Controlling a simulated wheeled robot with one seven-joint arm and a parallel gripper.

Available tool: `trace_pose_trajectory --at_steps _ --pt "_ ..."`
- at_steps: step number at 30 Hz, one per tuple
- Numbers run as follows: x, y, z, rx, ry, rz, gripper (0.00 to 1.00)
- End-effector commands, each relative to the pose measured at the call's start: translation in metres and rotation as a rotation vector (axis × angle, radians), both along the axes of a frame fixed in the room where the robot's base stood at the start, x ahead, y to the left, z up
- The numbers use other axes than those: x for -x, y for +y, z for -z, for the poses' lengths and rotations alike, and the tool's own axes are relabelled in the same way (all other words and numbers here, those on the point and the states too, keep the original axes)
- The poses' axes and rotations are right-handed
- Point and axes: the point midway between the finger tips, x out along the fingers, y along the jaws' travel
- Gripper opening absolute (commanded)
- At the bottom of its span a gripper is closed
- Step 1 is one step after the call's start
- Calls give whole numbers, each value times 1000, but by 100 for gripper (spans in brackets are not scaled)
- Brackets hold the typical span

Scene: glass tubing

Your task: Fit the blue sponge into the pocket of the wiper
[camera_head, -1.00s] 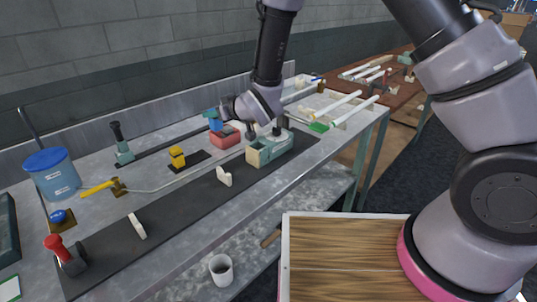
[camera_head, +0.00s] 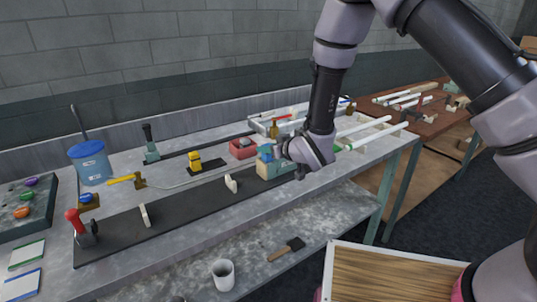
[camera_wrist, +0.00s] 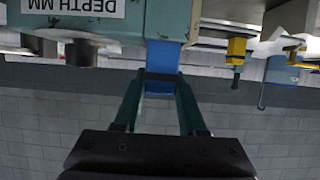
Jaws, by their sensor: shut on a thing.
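The blue sponge (camera_wrist: 163,58) is between the green fingers of my gripper (camera_wrist: 163,80) in the wrist view. Its far end meets or overlaps the teal block (camera_wrist: 171,20), which appears to be the wiper. I cannot tell whether any of the sponge is inside the pocket. In the head view, my gripper (camera_head: 281,152) is at the teal and cream wiper (camera_head: 266,170) on the black strip. The blue sponge (camera_head: 265,150) shows at the wiper's upper part. My wrist hides the right side of the wiper.
A red block (camera_head: 242,149) stands behind the wiper. A cream stand (camera_head: 231,184) and a yellow clamp (camera_head: 194,160) with thin glass tubing are to the left. A blue bucket (camera_head: 89,163) stands farther left. White tubes (camera_head: 363,129) lie at right.

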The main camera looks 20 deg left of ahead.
Motion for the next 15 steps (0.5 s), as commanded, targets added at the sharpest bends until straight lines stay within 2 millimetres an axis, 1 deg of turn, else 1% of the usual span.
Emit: trace_pose_trajectory --at_steps 1,4,15 --pt "0 0 9 2 1 0 0" --pt "0 0 19 2 0 1 0" --pt "0 0 22 0 0 1 0"
